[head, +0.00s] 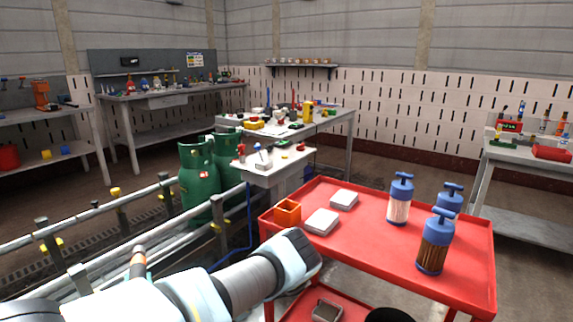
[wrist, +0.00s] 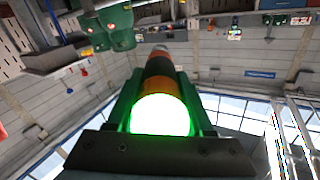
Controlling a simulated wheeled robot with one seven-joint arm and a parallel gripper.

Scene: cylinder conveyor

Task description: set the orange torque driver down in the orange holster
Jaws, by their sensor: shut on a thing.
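The orange holster (head: 287,212) is a small open-topped orange box at the left corner of the red cart. In the wrist view my gripper (wrist: 160,100) is shut on the orange torque driver (wrist: 160,87), which has orange and dark bands and a greyish far end. A bright green glow covers its near end. My gripper's fingers are not clear in the head view.
The red cart (head: 375,262) also holds two pale boxes (head: 322,222) beside the holster and several blue-topped canisters (head: 435,245). Green gas cylinders (head: 197,175) and the conveyor rails (head: 95,216) stand to the left. My arm crosses the foreground close to the cart's near left corner.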

